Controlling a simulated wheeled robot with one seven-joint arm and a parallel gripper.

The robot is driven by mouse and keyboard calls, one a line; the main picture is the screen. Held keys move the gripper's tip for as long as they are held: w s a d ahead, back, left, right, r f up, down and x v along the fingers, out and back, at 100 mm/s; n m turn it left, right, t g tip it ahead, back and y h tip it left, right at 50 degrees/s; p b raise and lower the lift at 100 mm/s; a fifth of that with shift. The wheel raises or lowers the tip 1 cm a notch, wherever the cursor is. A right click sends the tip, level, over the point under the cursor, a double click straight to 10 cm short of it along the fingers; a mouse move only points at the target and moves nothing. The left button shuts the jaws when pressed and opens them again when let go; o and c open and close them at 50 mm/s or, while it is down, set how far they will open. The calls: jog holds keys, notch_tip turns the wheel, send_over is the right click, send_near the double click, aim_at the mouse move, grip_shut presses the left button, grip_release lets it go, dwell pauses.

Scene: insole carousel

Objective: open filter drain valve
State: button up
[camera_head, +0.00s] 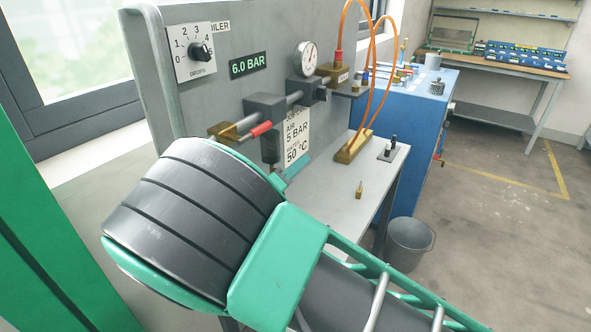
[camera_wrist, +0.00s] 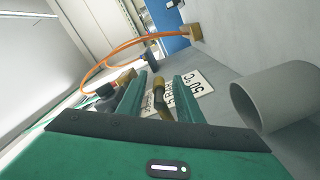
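The filter unit shows as a grey block (camera_head: 266,106) on the panel, with a dark bowl (camera_head: 270,149) below it. A brass fitting with a red handle (camera_head: 261,129) is at its left. In the wrist view, a narrow brass and dark part (camera_wrist: 160,98), which may be the drain valve, shows between the green fingers. My gripper (camera_wrist: 162,92) is open, with gaps beside this part; I cannot tell how deep it lies. In the head view only a green bit of the gripper shows.
A grey cylinder (camera_wrist: 275,97) is close on the right in the wrist view. The label sheet (camera_head: 297,137) is on the panel. Orange hoses (camera_head: 373,75) run to a brass block (camera_head: 354,146) on the bench. A bucket (camera_head: 410,243) stands on the floor.

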grip_shut()
jog(key=shift+w+r, duration=0.1)
dwell(0.3)
jog(key=shift+g+y, duration=0.5)
jog(key=shift+g, duration=0.1)
jog(key=shift+f+g+y, duration=0.35)
jog(key=shift+g+y, duration=0.25)
jog(key=shift+g, duration=0.3)
jog(key=shift+f+g+y, duration=0.3)
jog(key=shift+g+y, duration=0.3)
jog(key=shift+g, duration=0.3)
grip_release()
jog(key=shift+f, duration=0.2)
